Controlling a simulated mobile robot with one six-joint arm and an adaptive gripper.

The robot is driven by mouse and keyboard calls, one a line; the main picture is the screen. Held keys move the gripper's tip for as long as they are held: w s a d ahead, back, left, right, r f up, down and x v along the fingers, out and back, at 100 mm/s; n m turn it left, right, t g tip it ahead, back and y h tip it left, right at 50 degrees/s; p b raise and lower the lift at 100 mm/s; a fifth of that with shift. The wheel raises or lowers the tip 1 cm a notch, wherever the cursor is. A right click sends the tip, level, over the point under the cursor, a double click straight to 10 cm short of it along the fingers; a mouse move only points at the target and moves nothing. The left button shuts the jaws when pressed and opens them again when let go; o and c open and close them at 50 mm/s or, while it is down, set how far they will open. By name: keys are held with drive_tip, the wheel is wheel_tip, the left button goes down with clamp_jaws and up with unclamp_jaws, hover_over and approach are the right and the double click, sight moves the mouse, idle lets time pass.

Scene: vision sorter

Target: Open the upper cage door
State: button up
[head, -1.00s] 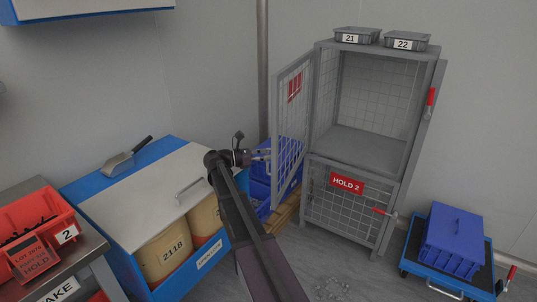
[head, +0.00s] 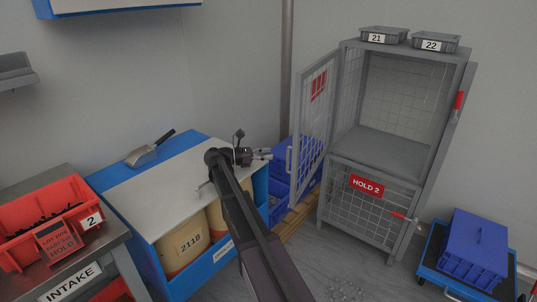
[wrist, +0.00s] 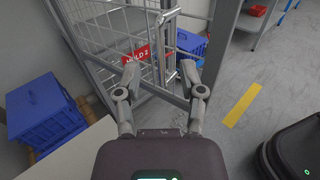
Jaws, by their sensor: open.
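The upper cage door (head: 313,125), a grey mesh frame with a red label, stands swung wide open to the left of the cage (head: 395,105). The upper compartment is exposed and looks empty. The door's handle (head: 289,160) is on its free edge. My gripper (head: 265,155) is to the left of that edge, apart from it in the head view. In the wrist view my gripper (wrist: 162,88) has its fingers spread, with nothing held between them. Mesh and the red HOLD 2 sign (wrist: 136,57) show beyond the fingertips.
The lower door (head: 365,210) is shut. Blue crates (head: 280,185) stand behind the open door. A blue-and-white bin cabinet (head: 160,190) lies below my arm. A blue crate on a cart (head: 475,248) stands at right. A yellow floor line (wrist: 242,105) crosses open floor.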

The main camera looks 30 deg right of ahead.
drive_tip(key=shift+c, duration=0.2)
drive_tip(key=c, duration=0.3)
drive_tip(key=shift+r+p, duration=0.3)
drive_tip(key=shift+p, duration=0.05)
clamp_jaws()
drive_tip(key=shift+r+p, duration=0.7)
